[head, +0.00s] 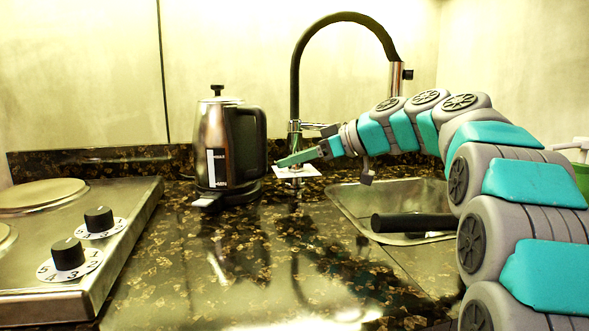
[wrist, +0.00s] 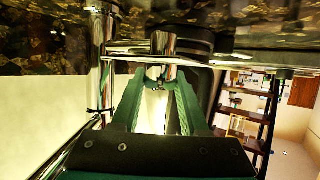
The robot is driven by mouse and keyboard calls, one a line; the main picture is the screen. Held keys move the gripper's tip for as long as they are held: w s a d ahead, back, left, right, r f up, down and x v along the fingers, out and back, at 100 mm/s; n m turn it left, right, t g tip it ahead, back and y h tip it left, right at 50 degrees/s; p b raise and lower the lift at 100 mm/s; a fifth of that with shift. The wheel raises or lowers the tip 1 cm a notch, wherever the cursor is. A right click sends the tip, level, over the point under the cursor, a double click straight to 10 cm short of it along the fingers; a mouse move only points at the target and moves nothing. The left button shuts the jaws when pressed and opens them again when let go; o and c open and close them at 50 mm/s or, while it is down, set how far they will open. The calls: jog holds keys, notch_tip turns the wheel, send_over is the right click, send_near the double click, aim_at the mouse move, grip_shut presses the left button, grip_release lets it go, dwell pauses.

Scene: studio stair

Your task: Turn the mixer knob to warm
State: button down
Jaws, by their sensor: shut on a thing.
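The black and chrome mixer tap (head: 295,100) rises from the counter at the back, with its spout arching to the right. A small white plate (head: 310,171) sits low at the tap's base, beside the kettle. My gripper (head: 283,161) reaches in from the right to just above this plate, its teal fingers in front of the tap. In the wrist view, a short chrome mixer knob (wrist: 163,44) shows at the tips of my green fingers, which are shut on it. The tap's chrome post (wrist: 101,60) stands to the left there. The knob's markings and setting are not readable.
A steel kettle (head: 214,145) stands left of the tap, close to my gripper. A sink (head: 345,201) lies to the right, with a black handle (head: 413,222) across it. A hob (head: 110,262) with two black knobs is at the left. The front middle counter is clear.

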jog(key=b, duration=0.2)
jog(key=shift+a+f+m+t+h+b, duration=0.1)
jog(key=shift+f+m+t+h+b, duration=0.2)
jog(key=shift+f+m+t+b, duration=0.1)
jog(key=shift+r+m+t+h+b, duration=0.15)
jog(key=shift+m+t+h+b, duration=0.55)
jog(key=shift+b, duration=0.4)
jog(key=m+t+h, duration=0.2)
jog(key=m, duration=0.1)
jog(key=shift+r+t, duration=0.3)
jog(key=shift+t, duration=0.1)
jog(key=shift+f+m+t+h, duration=0.1)
jog(key=shift+m+t+h, duration=0.2)
jog(key=shift+m+h, duration=0.55)
jog(key=shift+c, duration=2.1)
grip_release()
